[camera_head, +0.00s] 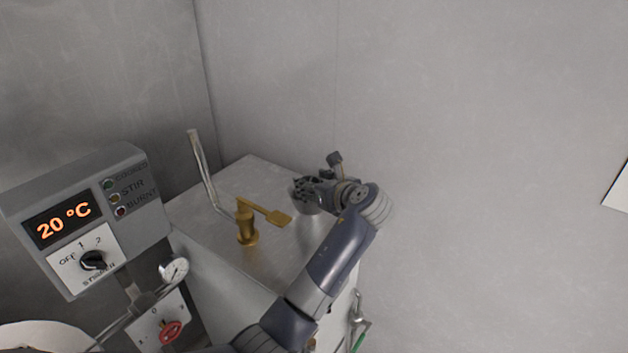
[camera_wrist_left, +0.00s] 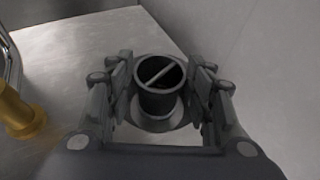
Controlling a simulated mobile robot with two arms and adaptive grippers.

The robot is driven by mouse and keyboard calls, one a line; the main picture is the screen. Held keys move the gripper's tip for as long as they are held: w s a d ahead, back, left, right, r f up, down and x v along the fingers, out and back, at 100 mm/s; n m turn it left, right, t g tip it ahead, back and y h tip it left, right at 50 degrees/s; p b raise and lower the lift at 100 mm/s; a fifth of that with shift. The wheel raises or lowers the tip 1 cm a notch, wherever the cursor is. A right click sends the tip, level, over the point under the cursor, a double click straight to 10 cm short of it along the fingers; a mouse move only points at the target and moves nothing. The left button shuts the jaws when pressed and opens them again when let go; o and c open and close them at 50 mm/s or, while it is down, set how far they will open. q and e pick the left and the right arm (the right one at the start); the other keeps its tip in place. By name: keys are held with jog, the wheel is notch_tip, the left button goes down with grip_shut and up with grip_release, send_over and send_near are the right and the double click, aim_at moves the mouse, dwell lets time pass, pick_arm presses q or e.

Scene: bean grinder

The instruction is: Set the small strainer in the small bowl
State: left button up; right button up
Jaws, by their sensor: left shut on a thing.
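The small strainer (camera_wrist_left: 160,98) is a dark grey cup with a bar across its open top, seen in the left wrist view. My left gripper (camera_wrist_left: 160,85) has its fingers on both sides of it and is shut on it. The small bowl (camera_wrist_left: 160,125) is a grey round rim below and around the strainer. I cannot tell whether the strainer rests in the bowl or is held just above it. In the head view my left gripper (camera_head: 312,186) is over the far right part of the metal counter and mostly hides both. My right gripper is not in view.
A brass tap-like fitting (camera_head: 247,225) with a flat lever stands on the metal counter (camera_head: 250,172), left of my gripper. A thin upright metal pipe (camera_head: 200,165) rises behind it. A control box (camera_head: 85,215) reading 20 °C is at left. Walls close in behind and right.

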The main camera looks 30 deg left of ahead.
pick_arm(q)
jog(key=shift+s+d+r, duration=0.1)
jog(key=shift+f, duration=0.2)
jog(key=o, duration=1.1)
jog(key=shift+d+r, duration=0.2)
jog(key=b+v, duration=0.4)
jog(key=v, duration=0.7)
jog(key=shift+s+d+b, duration=0.2)
jog(key=shift+s+b, duration=0.1)
jog(key=shift+s, duration=0.05)
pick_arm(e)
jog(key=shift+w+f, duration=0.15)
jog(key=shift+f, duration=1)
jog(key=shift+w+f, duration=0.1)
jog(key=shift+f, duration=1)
pick_arm(q)
jog(key=shift+r, duration=0.15)
